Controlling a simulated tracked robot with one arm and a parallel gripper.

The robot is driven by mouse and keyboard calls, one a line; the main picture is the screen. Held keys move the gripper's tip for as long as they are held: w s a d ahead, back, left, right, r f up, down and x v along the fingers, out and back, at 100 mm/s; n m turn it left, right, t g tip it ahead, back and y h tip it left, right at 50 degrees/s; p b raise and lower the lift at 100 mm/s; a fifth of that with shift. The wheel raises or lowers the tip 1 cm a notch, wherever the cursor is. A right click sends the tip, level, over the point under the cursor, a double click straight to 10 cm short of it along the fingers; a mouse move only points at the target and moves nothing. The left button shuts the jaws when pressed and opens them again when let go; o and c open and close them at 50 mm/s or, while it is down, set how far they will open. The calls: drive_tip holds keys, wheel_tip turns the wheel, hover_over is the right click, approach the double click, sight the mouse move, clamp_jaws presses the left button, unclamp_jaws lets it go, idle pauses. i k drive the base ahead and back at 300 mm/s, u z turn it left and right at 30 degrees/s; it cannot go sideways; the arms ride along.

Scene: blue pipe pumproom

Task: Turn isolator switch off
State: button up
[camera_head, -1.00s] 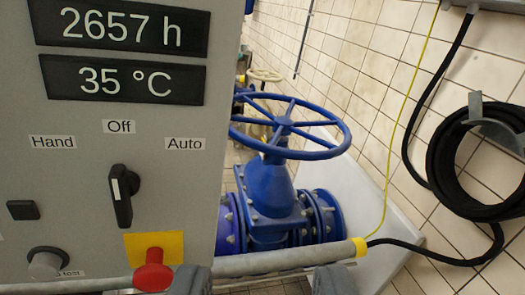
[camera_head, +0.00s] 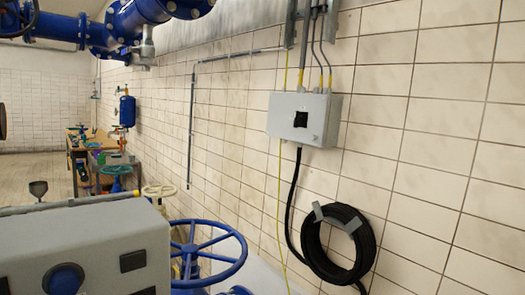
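A light grey box (camera_head: 305,118) is mounted on the tiled wall, right of the picture's middle. A small black square part (camera_head: 301,119) sits on its front and looks like a switch; its setting is too small to tell. A grey control cabinet (camera_head: 110,235) fills the lower left. A dark blue round knob (camera_head: 63,280) on its front is cut off by the bottom edge. No label names either one as the isolator. My gripper does not show in this view.
A coiled black cable (camera_head: 338,243) hangs on the wall below the box. A blue handwheel (camera_head: 207,250) stands right of the cabinet. Blue pipes (camera_head: 150,15) run overhead at upper left. A wooden bench (camera_head: 80,165) stands farther back.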

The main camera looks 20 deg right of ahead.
sight(298, 119)
drive_tip(key=z, duration=0.2)
drive_tip(key=i, duration=0.35)
drive_tip(key=z, duration=0.7)
drive_tip(key=i, duration=1.45)
drive_tip(key=z, duration=0.3)
